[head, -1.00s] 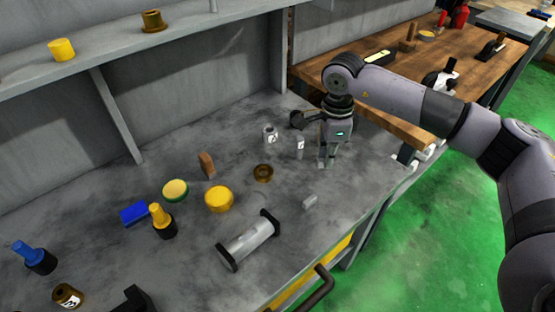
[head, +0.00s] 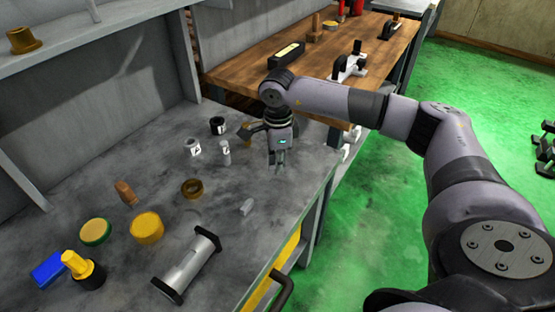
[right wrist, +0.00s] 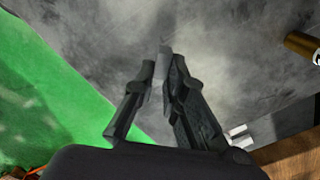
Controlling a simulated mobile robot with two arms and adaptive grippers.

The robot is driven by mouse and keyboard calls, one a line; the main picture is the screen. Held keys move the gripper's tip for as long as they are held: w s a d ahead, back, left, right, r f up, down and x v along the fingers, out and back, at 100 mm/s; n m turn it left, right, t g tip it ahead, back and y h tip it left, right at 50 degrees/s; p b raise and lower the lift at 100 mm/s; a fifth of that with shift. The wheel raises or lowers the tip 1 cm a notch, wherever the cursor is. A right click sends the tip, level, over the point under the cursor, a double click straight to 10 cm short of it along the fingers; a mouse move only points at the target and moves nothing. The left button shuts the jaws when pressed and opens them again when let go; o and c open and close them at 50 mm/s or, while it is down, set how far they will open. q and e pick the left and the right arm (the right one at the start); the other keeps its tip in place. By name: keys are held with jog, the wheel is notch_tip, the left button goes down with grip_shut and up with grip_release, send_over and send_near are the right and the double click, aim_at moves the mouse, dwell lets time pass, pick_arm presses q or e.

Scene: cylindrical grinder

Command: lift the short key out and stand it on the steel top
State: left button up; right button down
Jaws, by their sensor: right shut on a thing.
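My right gripper (head: 279,168) points down over the right end of the steel top (head: 110,205), near its right edge. In the right wrist view its fingers (right wrist: 160,80) are closed on a small narrow grey metal piece (right wrist: 163,62), which looks like the short key. In the head view the fingers mostly hide this piece. I cannot tell whether it touches the steel top. A grey shaft with black ends (head: 188,266) lies nearer the front. My left gripper is out of view.
A grey labelled cylinder (head: 192,147), a slim grey bottle (head: 224,153) and a black cup (head: 218,125) stand left of the gripper. A brown ring (head: 192,188) and yellow tub (head: 147,229) are farther left. A wooden bench (head: 330,58) lies behind. Steel around the block is clear.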

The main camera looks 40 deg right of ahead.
jog(key=shift+f+b, duration=0.3)
jog(key=shift+f, duration=0.55)
jog(key=shift+f+b, duration=0.4)
jog(key=shift+f, duration=0.15)
jog(key=c, duration=1.6)
grip_release()
jog(key=shift+o, duration=0.2)
